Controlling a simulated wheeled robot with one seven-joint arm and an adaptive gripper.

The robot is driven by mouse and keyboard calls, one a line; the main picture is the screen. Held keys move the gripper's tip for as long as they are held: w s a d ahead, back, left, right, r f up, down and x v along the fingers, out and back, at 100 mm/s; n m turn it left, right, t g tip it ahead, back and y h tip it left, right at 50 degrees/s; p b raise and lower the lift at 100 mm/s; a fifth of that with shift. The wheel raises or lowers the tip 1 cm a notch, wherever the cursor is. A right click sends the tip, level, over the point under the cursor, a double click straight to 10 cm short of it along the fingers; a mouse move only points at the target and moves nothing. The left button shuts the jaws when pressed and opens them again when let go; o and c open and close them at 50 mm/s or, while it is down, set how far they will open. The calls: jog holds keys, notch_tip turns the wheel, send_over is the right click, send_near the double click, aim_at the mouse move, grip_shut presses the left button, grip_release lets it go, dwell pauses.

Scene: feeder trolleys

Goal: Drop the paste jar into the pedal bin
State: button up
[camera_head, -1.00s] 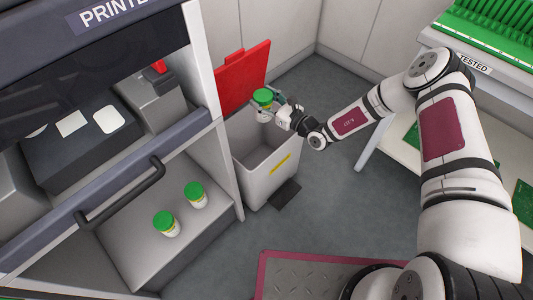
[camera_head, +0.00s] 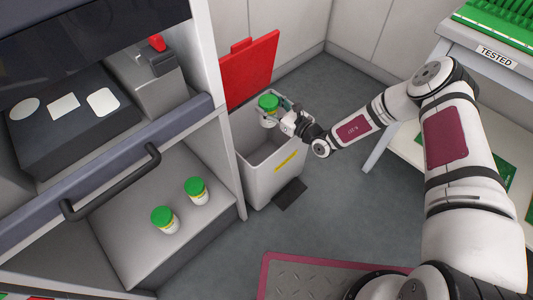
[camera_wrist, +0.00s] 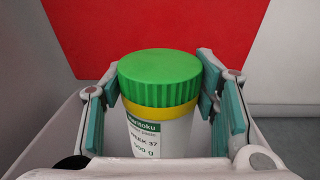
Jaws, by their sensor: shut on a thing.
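The paste jar (camera_head: 268,110) is white with a green lid and a yellow band. My gripper (camera_head: 280,108) is shut on it and holds it upright at the mouth of the pedal bin. In the wrist view the jar (camera_wrist: 160,100) sits between the teal finger pads of my gripper (camera_wrist: 165,105), its label partly readable. The pedal bin (camera_head: 262,187) is light grey with a yellow label, a dark pedal and its red lid (camera_head: 250,70) raised at the back. The bin's floor is partly hidden.
Two similar green-lidded jars (camera_head: 197,191) (camera_head: 164,220) stand on the shelf under the printer at left. A bench marked TESTED (camera_head: 497,56) with green boards is at right. A red-edged floor plate (camera_head: 320,275) lies in front. The grey floor between is clear.

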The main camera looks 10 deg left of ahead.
jog(key=shift+r, duration=0.1)
jog(key=o, duration=1.8)
jog(key=v, duration=1.2)
